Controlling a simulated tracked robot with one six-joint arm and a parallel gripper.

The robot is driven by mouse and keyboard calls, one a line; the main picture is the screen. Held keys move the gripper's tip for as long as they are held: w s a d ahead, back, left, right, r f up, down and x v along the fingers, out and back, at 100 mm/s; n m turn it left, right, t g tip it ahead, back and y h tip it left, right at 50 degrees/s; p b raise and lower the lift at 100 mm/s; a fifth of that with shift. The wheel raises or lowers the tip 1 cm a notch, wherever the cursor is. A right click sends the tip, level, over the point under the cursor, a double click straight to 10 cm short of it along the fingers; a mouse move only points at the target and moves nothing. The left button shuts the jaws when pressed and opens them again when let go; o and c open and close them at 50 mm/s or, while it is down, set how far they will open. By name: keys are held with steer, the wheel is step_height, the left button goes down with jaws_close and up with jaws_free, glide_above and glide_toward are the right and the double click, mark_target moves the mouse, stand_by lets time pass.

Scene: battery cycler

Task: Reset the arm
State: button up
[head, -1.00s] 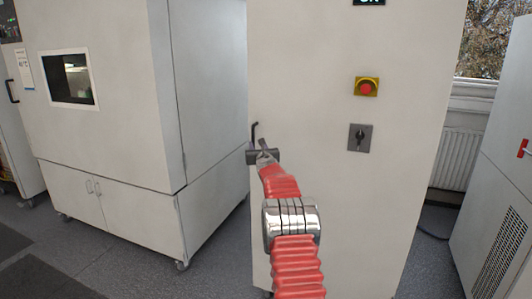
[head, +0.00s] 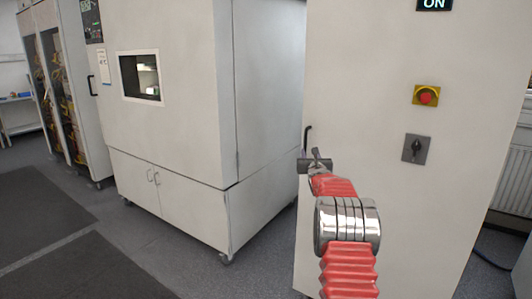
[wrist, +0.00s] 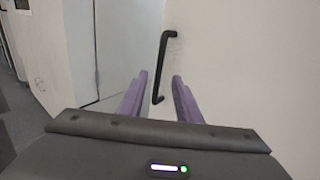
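My red and silver arm reaches forward in the head view, with my gripper (head: 316,155) in front of the left side of a tall white cabinet (head: 375,230). A black bar handle (wrist: 162,65) on the cabinet shows beyond the fingertips. It also shows just above my gripper in the head view (head: 307,138). I cannot tell the exact gap between the fingers and the handle.
A white chamber (head: 175,100) with a window stands to the left. Racks (head: 62,95) stand farther left. Open grey floor with dark mats (head: 40,205) lies at front left.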

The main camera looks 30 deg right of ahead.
steer(key=s+a+f+n+y, duration=0.1)
steer(key=a+f+n+y, duration=0.25)
steer(key=a+n, duration=0.3)
steer(key=a+f+n+y, duration=0.3)
steer(key=a+n+y, duration=0.1)
steer(key=a+n, duration=0.25)
steer(key=s+a+f+n+g+y, duration=0.15)
steer(key=s+a+n, duration=0.25)
steer(key=a, duration=0.4)
steer(key=s+a+n+g+y, duration=0.2)
steer(key=s+a+n, duration=0.2)
steer(key=a, duration=0.3)
steer(key=s+a+n+g+y, duration=0.2)
steer(key=s+a+n, duration=0.2)
steer(key=a, duration=0.4)
steer(key=s+a+f+n+g, duration=0.1)
steer(key=s+a+n+g, duration=0.25)
steer(key=s+a, duration=0.45)
steer(key=s+a+f+n+g, duration=0.1)
steer(key=s+a+n+g, duration=0.3)
steer(key=s, duration=0.7)
steer(key=s+a+r+n+t+h, duration=0.1)
steer(key=s+n, duration=0.3)
steer(key=s, duration=0.6)
steer(key=s+a+r+n+t+h, duration=0.1)
steer(key=s+a+r+n+h, duration=0.2)
steer(key=s, duration=0.7)
steer(key=shift+s+a+n+t, duration=0.2)
steer(key=shift+n+t, duration=0.1)
steer(key=shift+n, duration=0.75)
